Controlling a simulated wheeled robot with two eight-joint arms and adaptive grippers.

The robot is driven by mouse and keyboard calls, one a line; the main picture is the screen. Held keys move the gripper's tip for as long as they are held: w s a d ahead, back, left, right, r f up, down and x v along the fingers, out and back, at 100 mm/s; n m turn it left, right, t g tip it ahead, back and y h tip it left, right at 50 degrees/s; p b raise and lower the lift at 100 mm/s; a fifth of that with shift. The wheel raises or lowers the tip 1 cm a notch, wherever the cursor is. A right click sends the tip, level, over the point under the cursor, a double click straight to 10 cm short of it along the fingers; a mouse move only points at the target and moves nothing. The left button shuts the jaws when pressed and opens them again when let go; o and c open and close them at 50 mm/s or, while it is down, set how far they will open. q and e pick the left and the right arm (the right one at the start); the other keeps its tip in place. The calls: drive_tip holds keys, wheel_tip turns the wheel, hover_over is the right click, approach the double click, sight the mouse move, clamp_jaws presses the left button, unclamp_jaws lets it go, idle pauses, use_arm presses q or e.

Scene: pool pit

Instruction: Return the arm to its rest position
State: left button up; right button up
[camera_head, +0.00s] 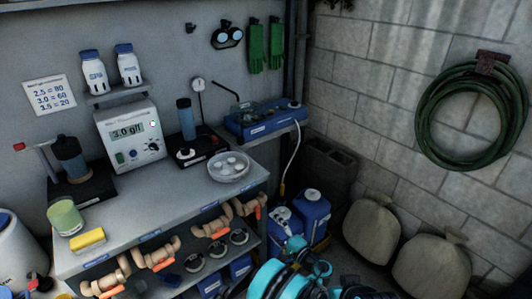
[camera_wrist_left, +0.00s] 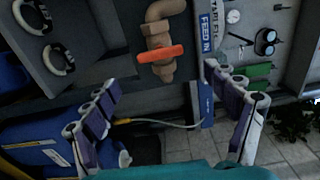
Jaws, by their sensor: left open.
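My left arm and gripper (camera_head: 292,272), teal and black, show low in the head view, in front of the bench's right end and the floor. The fingers are hard to make out there. In the left wrist view the two purple-and-grey fingers of my left gripper (camera_wrist_left: 160,82) are spread wide with nothing between them. Behind them are a copper valve with an orange handle (camera_wrist_left: 160,53) and a blue label strip (camera_wrist_left: 206,60), apart from the fingers. My right gripper is in neither view.
The bench (camera_head: 205,197) holds a meter (camera_head: 130,135), a dish of white tablets (camera_head: 228,166) and a yellow sponge (camera_head: 87,240). Several orange-handled valves line its front. Blue canisters (camera_head: 312,208) and sacks (camera_head: 430,268) stand on the right. A green hose (camera_head: 428,125) hangs on the wall.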

use_arm(q)
drive_tip(key=w+a+r+n+g+h, duration=0.1)
drive_tip(key=a+r+n+g, duration=0.15)
drive_tip(key=a+r, duration=0.65)
drive_tip(key=s+a+r+n+g+h, duration=0.2)
drive_tip(key=s+a+r+g+h, duration=0.15)
drive_tip(key=s+a+r, duration=0.45)
drive_tip(key=s+a+n+h, duration=0.3)
drive_tip(key=s, duration=1)
drive_tip(key=s+a+f+n+g+h, duration=0.1)
drive_tip(key=s+a+n+h, duration=0.2)
drive_tip(key=s, duration=1)
drive_tip(key=shift+s, duration=0.25)
drive_tip(key=shift+n, duration=0.25)
